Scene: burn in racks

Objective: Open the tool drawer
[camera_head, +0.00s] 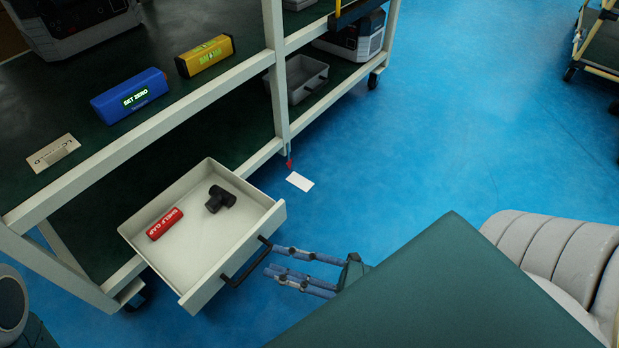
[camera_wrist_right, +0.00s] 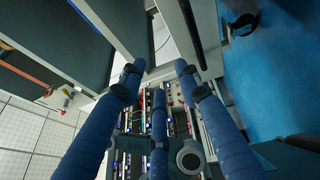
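My left gripper is out of view.
The rack shelf (camera_head: 95,155) holds a blue "SET ZERO" block (camera_head: 130,97), a yellow block (camera_head: 205,56) and a tan plate (camera_head: 53,152). A grey bin (camera_head: 299,82) sits further along. A white card (camera_head: 299,181) lies on the blue floor, which is clear behind it.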

